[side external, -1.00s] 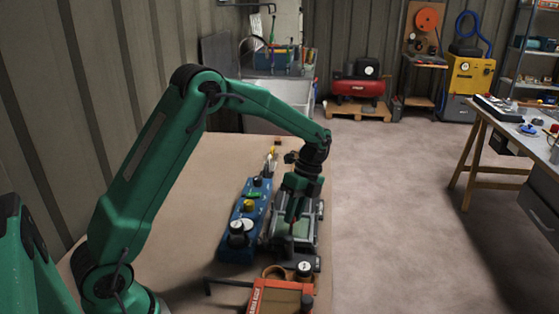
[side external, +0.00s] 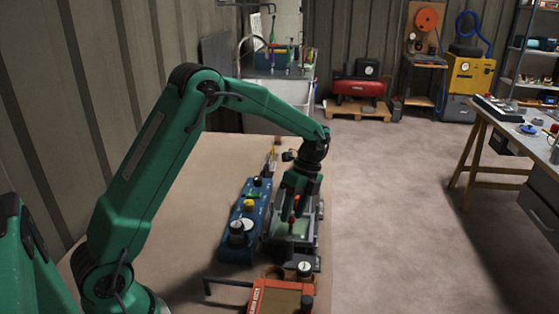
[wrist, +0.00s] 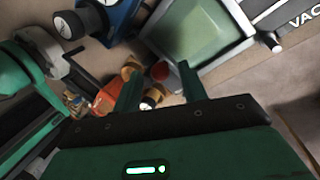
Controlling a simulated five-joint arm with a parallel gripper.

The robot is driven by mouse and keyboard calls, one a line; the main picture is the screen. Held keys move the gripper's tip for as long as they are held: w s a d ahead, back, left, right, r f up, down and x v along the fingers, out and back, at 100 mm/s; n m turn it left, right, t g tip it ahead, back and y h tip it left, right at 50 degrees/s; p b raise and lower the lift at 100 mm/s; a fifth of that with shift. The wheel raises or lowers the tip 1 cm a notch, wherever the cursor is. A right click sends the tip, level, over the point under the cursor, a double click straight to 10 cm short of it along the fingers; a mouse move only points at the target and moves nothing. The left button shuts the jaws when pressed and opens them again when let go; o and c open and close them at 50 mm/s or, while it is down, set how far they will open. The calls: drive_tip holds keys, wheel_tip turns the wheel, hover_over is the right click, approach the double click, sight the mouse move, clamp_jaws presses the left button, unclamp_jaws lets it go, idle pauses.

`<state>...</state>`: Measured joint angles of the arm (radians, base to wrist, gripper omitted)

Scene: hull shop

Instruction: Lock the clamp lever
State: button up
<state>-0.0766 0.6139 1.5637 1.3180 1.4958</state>
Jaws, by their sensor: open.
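The lever's stem is hard to make out. My gripper (side external: 288,210) points down over the grey frame with a pale green panel (side external: 301,237). It is open and empty, with its fingers apart in the wrist view (wrist: 157,72). I cannot tell whether a finger touches the knob.
A blue unit (side external: 239,241) with knobs and a dial stands close to the left of the grey frame. An orange-red box (side external: 281,298) and a white-topped round part (side external: 304,268) are in front. The brown bench top (side external: 200,200) is clear further left.

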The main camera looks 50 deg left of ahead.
drive_tip(key=v, duration=0.7)
drive_tip(key=shift+r, duration=0.15)
idle(0.3)
drive_tip(key=s+d+r+n+t, duration=0.2)
drive_tip(key=s+r+n+t, duration=0.2)
drive_tip(key=s+r+n, duration=0.45)
drive_tip(key=s+d+n+t, duration=0.1)
drive_tip(key=s+n+t, duration=0.4)
drive_tip(key=s, duration=1.1)
drive_tip(key=shift+d+n+t, duration=0.3)
drive_tip(key=shift+n, duration=1.05)
drive_tip(key=shift+r, duration=0.1)
